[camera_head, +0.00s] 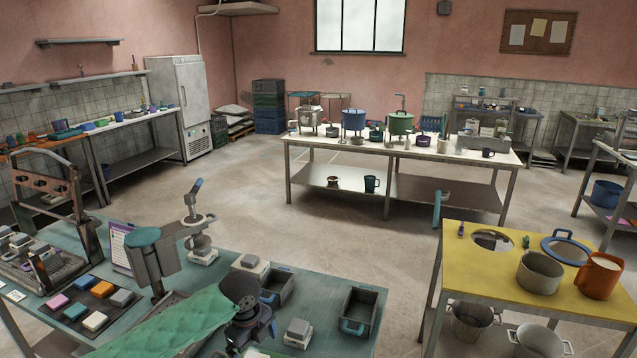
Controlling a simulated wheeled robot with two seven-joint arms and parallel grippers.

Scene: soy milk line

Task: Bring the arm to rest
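A green quilted sleeve (185,322), which looks like a cover on my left arm, reaches in from the lower left over the teal bench (330,335). A dark jointed end with a blue ring, seemingly my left gripper (250,325), is at its right end. Its fingers are not clear, so I cannot tell whether it is open or shut. I see nothing clearly held in it. My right gripper is not in view.
On the teal bench stand a grey lever device (199,240), coloured blocks (80,305), a grey block on a white base (298,332) and an open dark bin (358,312). A yellow table (470,268) with pots is at right. The floor between is clear.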

